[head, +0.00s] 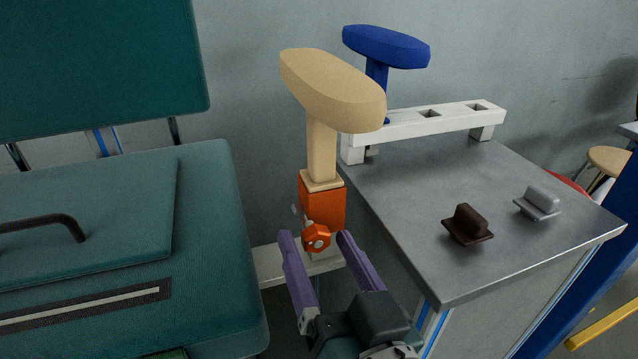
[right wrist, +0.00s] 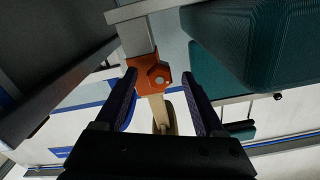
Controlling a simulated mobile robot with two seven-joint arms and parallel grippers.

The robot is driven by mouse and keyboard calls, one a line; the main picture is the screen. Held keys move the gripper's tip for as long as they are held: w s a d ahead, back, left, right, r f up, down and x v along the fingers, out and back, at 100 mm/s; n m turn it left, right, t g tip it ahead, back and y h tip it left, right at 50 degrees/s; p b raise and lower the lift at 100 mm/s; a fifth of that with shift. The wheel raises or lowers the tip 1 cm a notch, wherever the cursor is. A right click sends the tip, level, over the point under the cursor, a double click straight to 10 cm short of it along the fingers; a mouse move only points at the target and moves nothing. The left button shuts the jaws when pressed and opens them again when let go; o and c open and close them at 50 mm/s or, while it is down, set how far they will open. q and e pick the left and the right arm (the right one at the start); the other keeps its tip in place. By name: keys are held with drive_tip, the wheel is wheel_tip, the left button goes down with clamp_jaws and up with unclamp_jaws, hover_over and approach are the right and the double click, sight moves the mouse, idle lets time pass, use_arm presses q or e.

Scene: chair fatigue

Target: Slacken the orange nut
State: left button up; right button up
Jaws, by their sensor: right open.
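The orange nut (head: 316,237) sits on the front of an orange block (head: 322,202), below a beige padded armrest (head: 333,88) on a post. In the right wrist view the orange nut (right wrist: 160,77) lies ahead, between the fingertips in the picture. My right gripper (head: 314,236) is open, with a purple finger to each side of the nut in the head view. The right gripper also shows in the right wrist view (right wrist: 160,82), with nothing held. I cannot tell whether the fingers touch the nut or how far they are from it. My left gripper is not in view.
A teal chair seat (head: 215,260) stands close on the left. A grey metal table (head: 400,210) on the right bears a brown piece (head: 467,225) and a grey piece (head: 538,203). A white rack (head: 450,118) at its back holds a blue armrest (head: 386,47).

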drive_tip(key=p+v, duration=0.2)
drive_tip(key=v, duration=0.8)
